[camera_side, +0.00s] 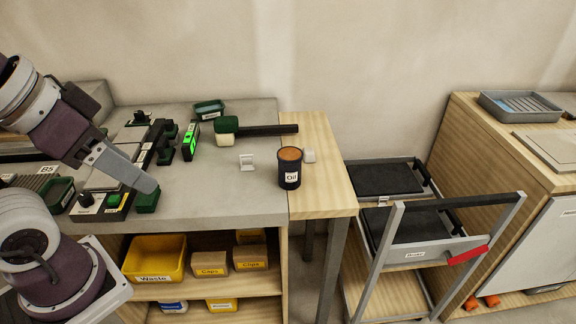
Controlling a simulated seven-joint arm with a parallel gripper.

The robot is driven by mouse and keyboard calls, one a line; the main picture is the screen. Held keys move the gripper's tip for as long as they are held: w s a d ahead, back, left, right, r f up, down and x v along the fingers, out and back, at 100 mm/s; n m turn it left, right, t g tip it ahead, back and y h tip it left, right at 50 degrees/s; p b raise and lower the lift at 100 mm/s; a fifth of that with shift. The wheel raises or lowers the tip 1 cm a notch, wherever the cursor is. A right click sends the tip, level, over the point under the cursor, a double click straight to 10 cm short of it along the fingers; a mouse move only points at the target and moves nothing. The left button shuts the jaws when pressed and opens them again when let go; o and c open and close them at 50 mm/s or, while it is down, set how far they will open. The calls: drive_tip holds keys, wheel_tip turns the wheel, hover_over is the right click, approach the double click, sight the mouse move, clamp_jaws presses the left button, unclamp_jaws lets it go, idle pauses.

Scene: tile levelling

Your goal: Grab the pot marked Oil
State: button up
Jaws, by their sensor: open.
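The pot marked Oil (290,168) is a dark, upright round pot with a brown top and a white label. It stands near the seam between the grey bench top and the wooden side table. My gripper (148,191) is at the left over the grey bench, well to the left of the pot and apart from it. It is open, and I see nothing held in it. Its fingers are seen mostly from the side, so the gap between them is hard to make out.
A green-headed mallet (227,125) lies behind the pot, its dark handle pointing right. Grey bench (220,205) in front is clear.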

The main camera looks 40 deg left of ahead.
drive_tip(key=o, duration=0.3)
drive_tip(key=shift+o, duration=0.2)
wheel_tip(320, 180, up, 4)
drive_tip(key=t, duration=0.7)
hover_over(284, 165)
drive_tip(key=s, duration=0.2)
drive_tip(key=shift+n+t+y, duration=0.4)
drive_tip(key=shift+y, duration=0.1)
drive_tip(key=f, duration=0.8)
drive_tip(key=w+f, duration=0.1)
drive_tip(key=f, duration=1.4)
drive_tip(key=shift+w+f, duration=0.25)
drive_tip(key=shift+f, duration=0.05)
drive_tip(key=x, duration=0.3)
drive_tip(key=f+x, duration=0.1)
drive_tip(key=x, duration=0.3)
drive_tip(key=shift+s+a, duration=0.1)
drive_tip(key=shift+s, duration=0.05)
